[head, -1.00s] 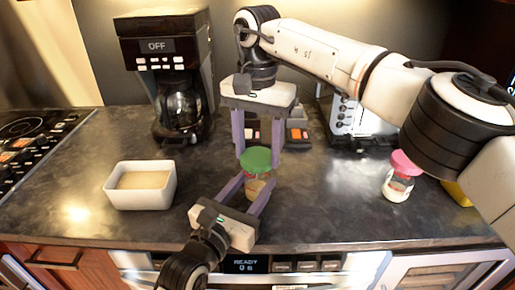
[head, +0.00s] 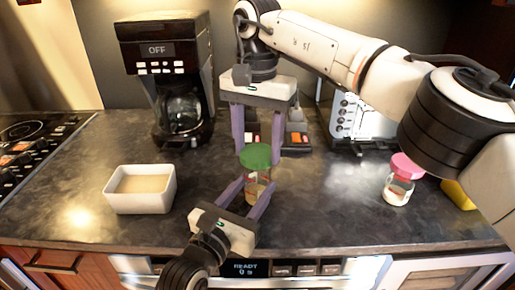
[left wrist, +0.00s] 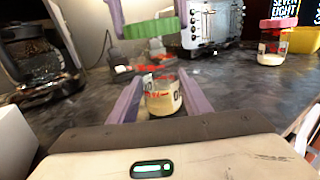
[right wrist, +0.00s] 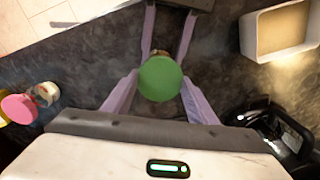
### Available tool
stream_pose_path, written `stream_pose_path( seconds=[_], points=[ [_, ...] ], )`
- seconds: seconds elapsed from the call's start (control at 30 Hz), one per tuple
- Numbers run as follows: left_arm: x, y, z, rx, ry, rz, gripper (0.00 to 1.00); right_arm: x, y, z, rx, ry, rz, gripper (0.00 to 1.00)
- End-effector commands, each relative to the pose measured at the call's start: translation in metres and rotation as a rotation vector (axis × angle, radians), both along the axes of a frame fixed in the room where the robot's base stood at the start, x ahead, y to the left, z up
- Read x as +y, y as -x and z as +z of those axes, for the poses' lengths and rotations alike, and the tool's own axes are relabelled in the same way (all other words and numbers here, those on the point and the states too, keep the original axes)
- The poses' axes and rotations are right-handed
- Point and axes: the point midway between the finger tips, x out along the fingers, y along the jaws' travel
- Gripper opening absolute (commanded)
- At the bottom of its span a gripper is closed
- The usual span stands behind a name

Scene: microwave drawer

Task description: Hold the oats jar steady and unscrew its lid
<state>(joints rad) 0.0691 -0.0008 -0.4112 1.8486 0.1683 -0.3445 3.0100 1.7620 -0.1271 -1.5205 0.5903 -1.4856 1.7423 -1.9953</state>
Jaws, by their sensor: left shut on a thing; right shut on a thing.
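The oats jar (head: 258,192) is a small clear jar with pale contents and red print, upright on the counter. It also shows in the left wrist view (left wrist: 163,97). My left gripper (head: 254,186) is shut around its body from the front. The green lid (head: 255,156) is held between the fingers of my right gripper (head: 257,152), which reaches down from behind. In the left wrist view the lid (left wrist: 150,27) hangs above the jar with a clear gap between them. In the right wrist view the lid (right wrist: 160,78) covers the jar from above.
A pink-lidded jar (head: 398,190) stands to the right, beside a yellow object (head: 458,194). A white rectangular bowl (head: 140,190) is at left. A coffee maker (head: 170,80) and a toaster (head: 358,118) stand behind. The counter between bowl and jar is clear.

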Motion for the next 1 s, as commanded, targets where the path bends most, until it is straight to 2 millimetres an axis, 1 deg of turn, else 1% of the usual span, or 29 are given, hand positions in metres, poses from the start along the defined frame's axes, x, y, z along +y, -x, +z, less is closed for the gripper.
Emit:
stream_pose_path(
  seconds=[0.4,0.47,0.6,0.7,0.8,1.0],
  points=[
    [0.0,0.0,-0.001,0.001,-0.002,0.0,0.0,0.0,0.0,0.004,0.0,-0.001,0.0,0.25],
    [0.0,0.0,-0.001,0.001,-0.002,0.0,0.0,0.001,0.0,0.009,-0.001,-0.001,-0.001,0.25],
    [0.0,0.0,-0.001,0.001,-0.002,0.0,0.0,0.001,0.0,0.028,-0.003,-0.001,-0.002,0.25],
    [0.0,0.0,-0.001,0.001,-0.002,0.0,0.0,0.001,0.0,0.038,-0.001,-0.001,-0.001,0.25],
    [0.0,0.0,-0.001,0.001,-0.002,0.0,0.0,0.001,0.0,0.042,0.0,0.0,0.0,0.25],
    [0.0,0.0,-0.001,0.002,-0.001,0.0,0.0,0.0,0.0,0.042,0.001,0.0,0.001,0.25]
  ],
)
